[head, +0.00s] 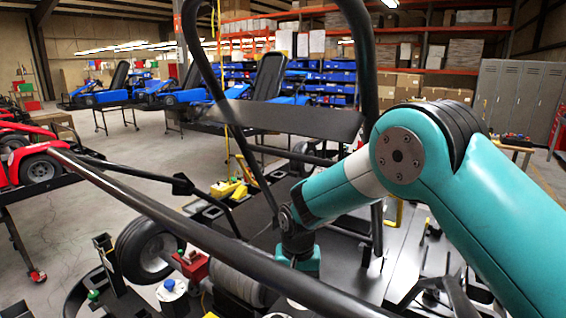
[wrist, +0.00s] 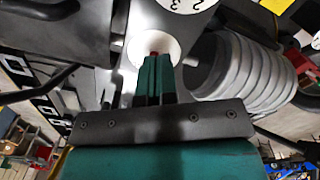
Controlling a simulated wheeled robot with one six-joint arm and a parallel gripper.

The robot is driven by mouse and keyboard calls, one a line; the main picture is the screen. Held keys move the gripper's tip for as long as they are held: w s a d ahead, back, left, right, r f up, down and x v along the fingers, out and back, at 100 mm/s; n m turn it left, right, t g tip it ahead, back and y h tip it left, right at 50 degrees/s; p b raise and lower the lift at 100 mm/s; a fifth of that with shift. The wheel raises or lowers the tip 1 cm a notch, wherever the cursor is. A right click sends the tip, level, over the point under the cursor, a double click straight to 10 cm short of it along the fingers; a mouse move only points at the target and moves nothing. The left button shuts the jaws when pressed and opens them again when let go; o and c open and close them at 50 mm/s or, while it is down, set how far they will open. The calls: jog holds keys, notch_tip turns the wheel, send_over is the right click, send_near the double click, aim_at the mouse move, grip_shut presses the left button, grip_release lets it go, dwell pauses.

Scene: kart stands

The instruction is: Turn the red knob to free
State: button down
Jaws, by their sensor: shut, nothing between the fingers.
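My gripper (wrist: 154,62) points away from the wrist camera with its two teal fingers side by side, shut and empty. A small red piece, perhaps the red knob (wrist: 154,54), shows just beyond the fingertips, in front of a round white disc (wrist: 142,46). The fingers hide most of it. I cannot tell whether they touch it or how it is turned. A white dial with numerals (wrist: 184,4) is cut off at the top edge. In the head view my gripper (head: 300,264) hangs low over the kart; I cannot make out the knob there.
A ribbed grey cylinder (wrist: 245,65) is close to the right of the fingers. In the head view, black kart tubes (head: 190,235) cross in front, with a wheel (head: 146,250) and a red block (head: 190,265) left of my gripper. Open floor (head: 50,225) lies farther left.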

jog(key=shift+w+r, duration=0.1)
jog(key=shift+r, duration=0.85)
jog(key=d+n+t+y, duration=0.1)
jog(key=d+n+t, duration=0.1)
jog(key=d+n, duration=0.35)
jog(key=shift+t, duration=0.3)
jog(key=b+x, duration=0.1)
jog(key=x, duration=0.1)
jog(key=b+x, duration=0.1)
jog(key=b, duration=0.1)
jog(key=b+x, duration=0.1)
jog(key=x, duration=0.1)
jog(key=shift+a+f, duration=0.3)
jog(key=shift+a, duration=0.05)
jog(key=shift+s+f+b, duration=0.2)
jog(key=shift+f+b, duration=0.05)
jog(key=shift+b, duration=0.15)
